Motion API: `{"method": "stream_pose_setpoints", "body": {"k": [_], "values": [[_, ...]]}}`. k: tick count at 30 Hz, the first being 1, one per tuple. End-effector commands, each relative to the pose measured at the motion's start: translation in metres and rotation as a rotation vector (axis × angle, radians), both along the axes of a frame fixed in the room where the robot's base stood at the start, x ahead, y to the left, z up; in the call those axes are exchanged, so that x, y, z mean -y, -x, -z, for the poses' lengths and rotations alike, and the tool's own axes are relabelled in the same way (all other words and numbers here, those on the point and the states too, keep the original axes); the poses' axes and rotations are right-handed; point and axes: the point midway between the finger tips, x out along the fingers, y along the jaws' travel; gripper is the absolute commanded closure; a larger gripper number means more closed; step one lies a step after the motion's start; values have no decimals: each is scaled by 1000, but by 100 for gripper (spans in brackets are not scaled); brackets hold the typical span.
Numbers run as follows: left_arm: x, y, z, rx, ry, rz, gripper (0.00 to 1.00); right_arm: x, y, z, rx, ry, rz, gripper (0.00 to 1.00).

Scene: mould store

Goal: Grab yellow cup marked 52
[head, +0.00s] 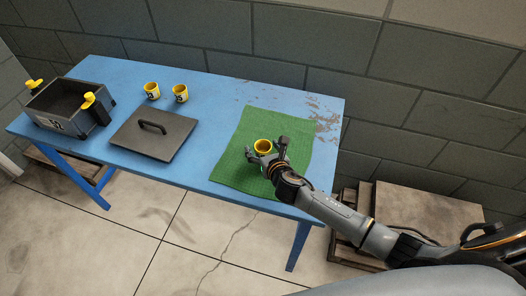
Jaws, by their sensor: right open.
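A yellow cup (263,146) stands upright on the green mat (235,138); no number on it shows from here. My right gripper (266,151) is open at this cup, with one finger on its left and the other on its right. I cannot tell if the fingers touch it. Two more yellow cups stand at the back of the table, a left one (151,90) and a right one (180,93). Both have dark number labels too small to read surely. My left gripper is not in view.
The blue table (215,90) bears a dark bin (62,108) with yellow-topped clamps at far left and a label that looks like 52. A dark lid (153,135) with a handle lies beside it. Wooden pallets (425,208) stand right of the table. A block wall runs behind.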

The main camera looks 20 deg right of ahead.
Motion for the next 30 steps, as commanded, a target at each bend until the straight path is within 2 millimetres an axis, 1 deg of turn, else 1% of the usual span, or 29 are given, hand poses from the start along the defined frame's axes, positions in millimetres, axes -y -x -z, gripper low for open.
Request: {"method": "stream_pose_setpoints", "body": {"k": [3,8,9,12,20,23,26,30], "values": [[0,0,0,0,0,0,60,0,0,0,0,0,0,22],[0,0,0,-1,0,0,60,0,0,0,0,0,0,55],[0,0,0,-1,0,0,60,0,0,0,0,0,0,63],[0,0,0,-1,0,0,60,0,1,0,0,0,0,82],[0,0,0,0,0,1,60,0,1,-1,0,0,0,82],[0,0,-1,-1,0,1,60,0,0,-5,2,0,0,82],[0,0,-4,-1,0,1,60,1,0,-14,3,0,1,82],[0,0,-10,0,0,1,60,-1,2,-39,3,0,-3,82]]}}
